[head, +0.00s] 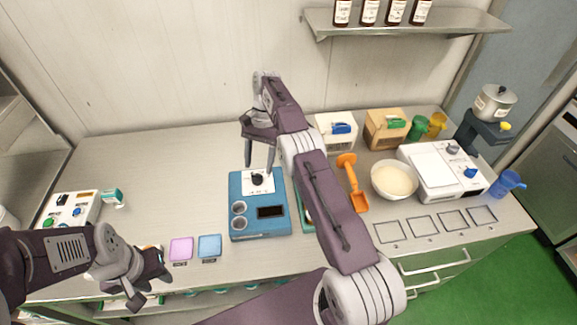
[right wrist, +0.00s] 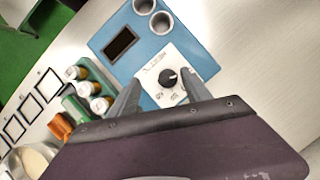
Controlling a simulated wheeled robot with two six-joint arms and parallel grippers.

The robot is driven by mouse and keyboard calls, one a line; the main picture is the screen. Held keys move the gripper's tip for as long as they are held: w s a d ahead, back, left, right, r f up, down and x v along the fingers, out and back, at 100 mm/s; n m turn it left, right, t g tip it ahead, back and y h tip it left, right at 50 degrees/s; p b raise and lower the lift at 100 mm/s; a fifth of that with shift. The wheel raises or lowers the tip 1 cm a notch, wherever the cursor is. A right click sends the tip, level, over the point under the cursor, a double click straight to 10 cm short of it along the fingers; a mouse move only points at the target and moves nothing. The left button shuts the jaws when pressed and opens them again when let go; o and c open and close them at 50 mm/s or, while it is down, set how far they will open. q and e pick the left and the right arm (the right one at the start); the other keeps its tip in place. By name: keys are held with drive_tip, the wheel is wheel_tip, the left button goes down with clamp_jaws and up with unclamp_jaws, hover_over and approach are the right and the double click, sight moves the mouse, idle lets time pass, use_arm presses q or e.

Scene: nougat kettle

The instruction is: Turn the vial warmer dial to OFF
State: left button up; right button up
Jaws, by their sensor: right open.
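The vial warmer is a blue box (head: 262,222) on the counter, with round wells and a dark display; it also shows in the right wrist view (right wrist: 105,55). Its black dial (head: 257,179) sits on a white panel and also shows in the right wrist view (right wrist: 169,78). The dial's printed labels are too small to read surely, and I cannot tell its setting. My right gripper (head: 259,167) is open just above the panel. In the right wrist view its fingers (right wrist: 160,95) stand apart on either side of the dial. My left gripper (head: 150,285) is open and empty at the front left.
Pink (head: 181,249) and blue (head: 209,246) pads lie left of the warmer. An orange scoop (head: 353,185), a bowl of white contents (head: 394,180) and a white device (head: 440,172) stand to the right. The counter behind the pads is clear.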

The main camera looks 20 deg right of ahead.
drive_tip(key=b, duration=0.3)
drive_tip(key=shift+s+d+f, duration=0.35)
use_arm(q)
wheel_tip(320, 180, down, 9)
drive_tip(key=b, duration=0.4)
drive_tip(key=shift+f+b, duration=0.15)
drive_tip(key=shift+b, duration=0.2)
use_arm(e)
drive_tip(key=s+d+r, duration=0.6)
drive_tip(key=s+r, duration=0.1)
drive_tip(key=shift+d, duration=0.2)
drive_tip(key=shift+s, duration=0.1)
